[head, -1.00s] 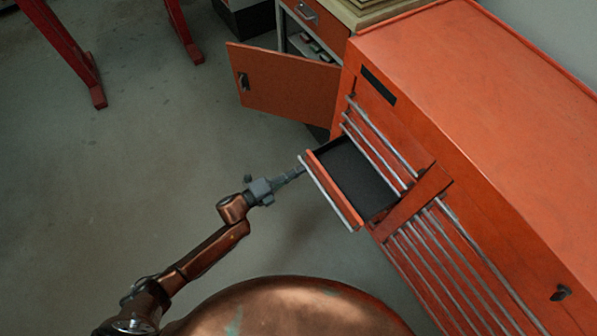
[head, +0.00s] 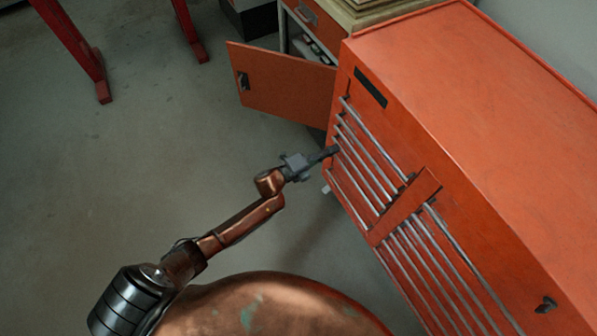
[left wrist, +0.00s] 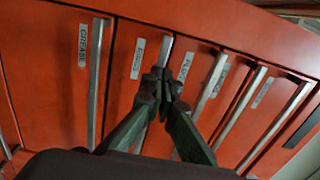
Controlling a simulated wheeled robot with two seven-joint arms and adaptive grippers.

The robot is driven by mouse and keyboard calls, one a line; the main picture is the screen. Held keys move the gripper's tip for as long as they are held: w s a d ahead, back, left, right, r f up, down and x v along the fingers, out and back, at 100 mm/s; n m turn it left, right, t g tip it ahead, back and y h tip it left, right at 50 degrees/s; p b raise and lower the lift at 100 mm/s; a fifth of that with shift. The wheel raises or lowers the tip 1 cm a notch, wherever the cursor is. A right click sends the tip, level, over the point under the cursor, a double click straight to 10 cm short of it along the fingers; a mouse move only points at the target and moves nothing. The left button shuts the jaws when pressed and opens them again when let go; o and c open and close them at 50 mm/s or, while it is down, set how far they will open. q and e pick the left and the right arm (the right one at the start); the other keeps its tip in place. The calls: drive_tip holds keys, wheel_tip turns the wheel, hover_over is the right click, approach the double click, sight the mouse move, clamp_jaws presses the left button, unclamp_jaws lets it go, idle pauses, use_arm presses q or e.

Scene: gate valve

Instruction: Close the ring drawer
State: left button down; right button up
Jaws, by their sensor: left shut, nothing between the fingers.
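The ring drawer (left wrist: 125,85), with a label reading like "RINGS" and a silver bar handle, shows in the left wrist view between the grease drawer and another labelled drawer. Its front looks level with its neighbours, and in the head view no drawer stands out of the orange cabinet (head: 480,110). My left gripper (head: 334,151) is shut and empty, its fingertips at the drawer fronts. In the left wrist view its fingertips (left wrist: 163,76) lie over the ring drawer's handle; I cannot tell if they touch. My right gripper is not in view.
An open orange cupboard door (head: 285,88) stands beyond my left gripper, beside a bench with a drawer. Red legs (head: 75,45) stand at the upper left. The floor (head: 130,150) left of the cabinet is clear.

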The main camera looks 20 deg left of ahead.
use_arm(q)
drive_tip(key=shift+w+d+r, duration=0.1)
drive_tip(key=shift+d+r, duration=0.05)
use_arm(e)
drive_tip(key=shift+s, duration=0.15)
use_arm(q)
drive_tip(key=p+v, duration=0.3)
drive_tip(key=v, duration=1.1)
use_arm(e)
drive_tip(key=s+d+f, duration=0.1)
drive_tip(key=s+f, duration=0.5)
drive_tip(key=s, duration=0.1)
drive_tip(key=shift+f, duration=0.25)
